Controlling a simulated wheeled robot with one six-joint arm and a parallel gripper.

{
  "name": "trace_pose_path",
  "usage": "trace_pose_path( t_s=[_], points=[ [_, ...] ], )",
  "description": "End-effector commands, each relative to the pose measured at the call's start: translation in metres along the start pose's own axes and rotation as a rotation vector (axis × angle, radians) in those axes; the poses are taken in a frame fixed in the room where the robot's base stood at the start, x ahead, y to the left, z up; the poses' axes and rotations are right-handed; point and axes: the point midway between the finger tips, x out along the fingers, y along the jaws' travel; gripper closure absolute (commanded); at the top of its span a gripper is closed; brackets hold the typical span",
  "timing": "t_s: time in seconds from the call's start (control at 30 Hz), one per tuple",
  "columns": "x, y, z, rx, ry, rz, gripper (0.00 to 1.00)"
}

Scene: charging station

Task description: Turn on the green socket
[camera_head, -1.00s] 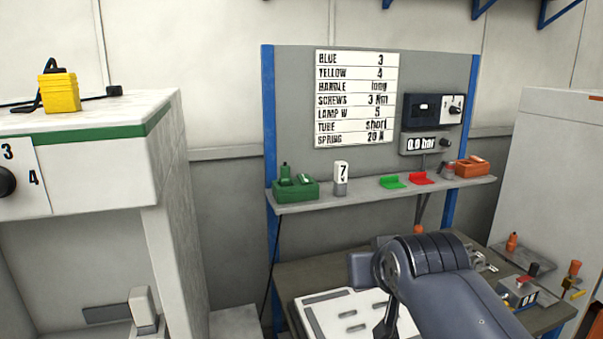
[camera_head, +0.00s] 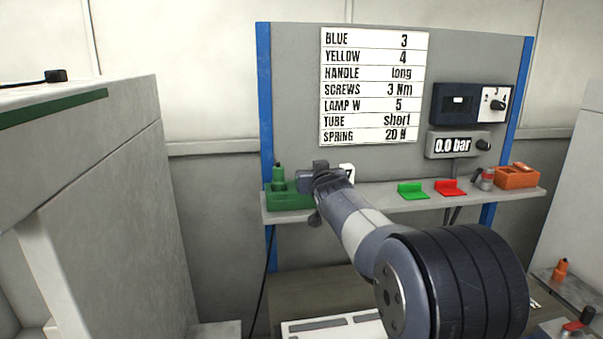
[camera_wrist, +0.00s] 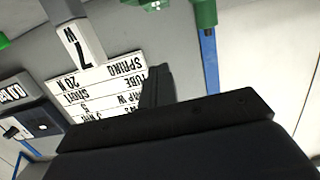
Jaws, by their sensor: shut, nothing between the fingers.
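The green socket, a green box (camera_head: 287,199), sits at the left end of the grey shelf. A small green cylinder (camera_head: 278,178) stands up at its left. The box's right part is hidden behind my gripper. My gripper (camera_head: 315,178) is shut and empty, just right of the box at about its top height in the picture; I cannot tell whether it touches. In the wrist view, which is upside down, a dark finger of my gripper (camera_wrist: 157,86) points up the picture, and the green cylinder (camera_wrist: 203,12) shows at the top edge.
The shelf (camera_head: 385,203) also carries a white "7" block (camera_head: 347,172), partly behind my gripper, a green bracket (camera_head: 412,191), a red bracket (camera_head: 450,188) and an orange box (camera_head: 516,177). A white chart (camera_head: 374,88) and a gauge (camera_head: 458,145) hang above. A white cabinet (camera_head: 110,200) stands left.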

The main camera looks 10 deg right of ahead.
Motion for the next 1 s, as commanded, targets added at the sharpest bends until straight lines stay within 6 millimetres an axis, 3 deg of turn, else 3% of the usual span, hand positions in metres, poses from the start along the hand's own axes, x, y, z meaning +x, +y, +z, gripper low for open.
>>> trace_pose_path(
  t_s=[0.57,1.0],
  points=[
    [0.012,-0.001,0.001,0.001,0.018,-0.008,1.00],
    [0.067,-0.002,-0.002,0.000,0.016,-0.008,1.00]
  ],
)
